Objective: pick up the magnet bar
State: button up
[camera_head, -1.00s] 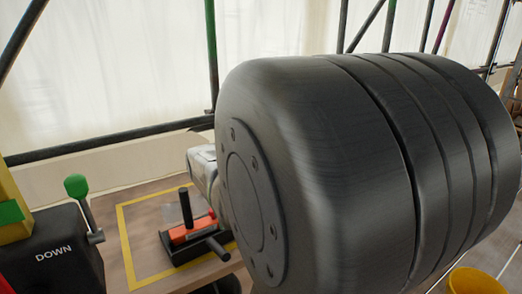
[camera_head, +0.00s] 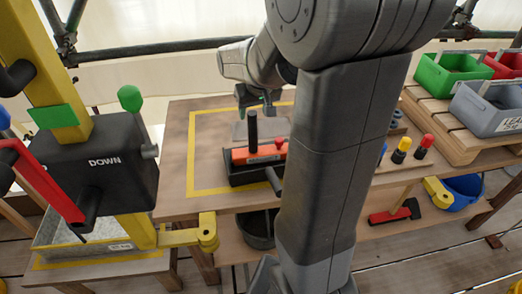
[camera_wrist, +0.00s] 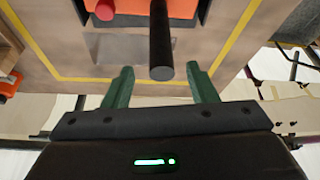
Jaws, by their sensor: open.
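An orange block (camera_head: 252,153) with a label and a red knob sits in a black tray (camera_head: 250,174) on the wooden table. In the wrist view the orange block (camera_wrist: 160,8), red knob (camera_wrist: 105,10) and black post (camera_wrist: 161,40) show at the top. My gripper (camera_wrist: 159,70) is open, its green fingers either side of the post's end in the picture, touching nothing visibly. In the head view my gripper (camera_head: 256,102) is close above and behind the post.
A yellow line frames the tray's area; a flat grey rectangle (camera_head: 262,131) lies behind it. A black box marked DOWN (camera_head: 100,165) with a green-knobbed lever stands left. Green (camera_head: 455,75) and grey bins (camera_head: 490,105) are right. My arm hides the table's middle right.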

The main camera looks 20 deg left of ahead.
aim_at(252, 121)
jog(key=shift+s+x, duration=0.1)
jog(key=shift+x, duration=1.25)
jog(key=shift+s+x, duration=0.15)
jog(key=shift+x, duration=1.2)
jog(key=shift+d+f, duration=0.1)
jog(key=shift+d, duration=0.05)
jog(key=shift+c, duration=0.4)
grip_shut()
